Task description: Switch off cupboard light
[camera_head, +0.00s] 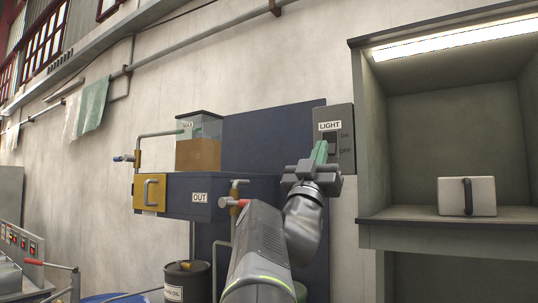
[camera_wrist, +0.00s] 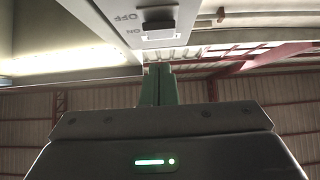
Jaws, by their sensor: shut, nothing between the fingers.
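The light switch box (camera_head: 346,116) is a grey plate on the wall, labelled LIGHT, ON and OFF. In the head view its dark switch is partly hidden by my gripper (camera_head: 320,146). My gripper's green fingers are closed together, empty, and point up just below the switch. In the wrist view the box is upside down, with the dark switch (camera_wrist: 159,26) beyond the shut fingertips (camera_wrist: 158,68). I cannot tell whether they touch it. The cupboard light (camera_head: 455,42) is a lit strip under the top of the cupboard (camera_head: 364,140).
A white case (camera_head: 450,196) with a dark handle stands on the cupboard shelf. Left of my arm are a dark blue drawer unit (camera_head: 215,182) marked OUT, a clear tank (camera_head: 198,150) of brown material, and a black drum (camera_head: 187,284). Pipes run close beside my arm.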

